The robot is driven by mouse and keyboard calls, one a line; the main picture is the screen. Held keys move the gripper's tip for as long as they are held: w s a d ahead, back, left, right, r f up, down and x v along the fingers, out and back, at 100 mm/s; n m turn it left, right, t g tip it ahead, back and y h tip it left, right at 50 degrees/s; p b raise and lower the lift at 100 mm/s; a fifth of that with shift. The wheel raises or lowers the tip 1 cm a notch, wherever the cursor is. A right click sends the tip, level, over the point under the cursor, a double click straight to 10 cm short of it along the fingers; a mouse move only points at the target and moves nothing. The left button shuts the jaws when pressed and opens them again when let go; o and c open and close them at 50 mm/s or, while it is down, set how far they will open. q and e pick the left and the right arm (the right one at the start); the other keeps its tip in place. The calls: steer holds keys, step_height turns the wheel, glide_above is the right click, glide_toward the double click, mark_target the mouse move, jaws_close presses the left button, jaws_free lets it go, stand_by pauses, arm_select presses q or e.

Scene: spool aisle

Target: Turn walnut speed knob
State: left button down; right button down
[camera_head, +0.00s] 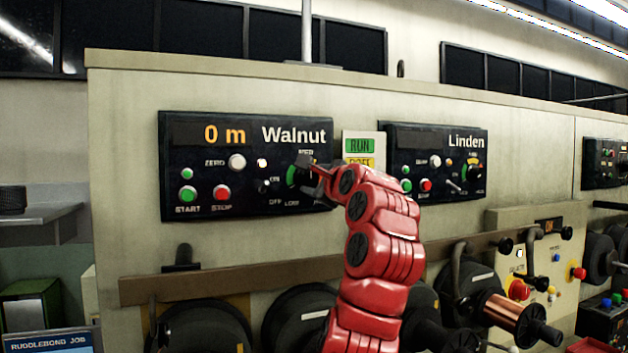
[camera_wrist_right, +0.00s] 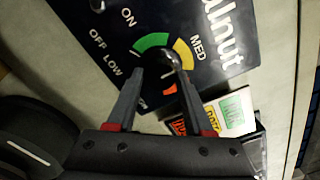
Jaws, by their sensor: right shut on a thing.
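The black Walnut panel (camera_head: 250,207) is on the beige cabinet front in the head view, its display reading "0 m". Its speed knob (camera_wrist_right: 171,59) is a small dark round knob with a shiny top in the right wrist view. A green, yellow and red arc surrounds it, marked LOW and MED. My right gripper (camera_head: 307,171) reaches the panel's right side, and in the wrist view (camera_wrist_right: 163,72) its two fingers are shut on the knob, one on each side. In the head view the gripper covers most of the knob. Where the knob points is unclear. My left gripper is out of view.
Zero, start and stop buttons and an on/off toggle (camera_head: 263,186) sit left of the knob. A run sign (camera_head: 360,146) stands between this panel and the similar Linden panel (camera_head: 437,138). A brown rail (camera_head: 220,277) and several spools lie below.

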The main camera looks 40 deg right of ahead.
steer(key=shift+f, duration=0.15)
steer(key=shift+c, duration=1.5)
jaws_free()
steer(key=shift+d, duration=0.1)
steer(key=shift+s, duration=0.1)
steer(key=shift+s, duration=0.3)
steer(key=b+v, duration=0.1)
steer(key=v, duration=1.5)
steer(key=shift+s, duration=0.3)
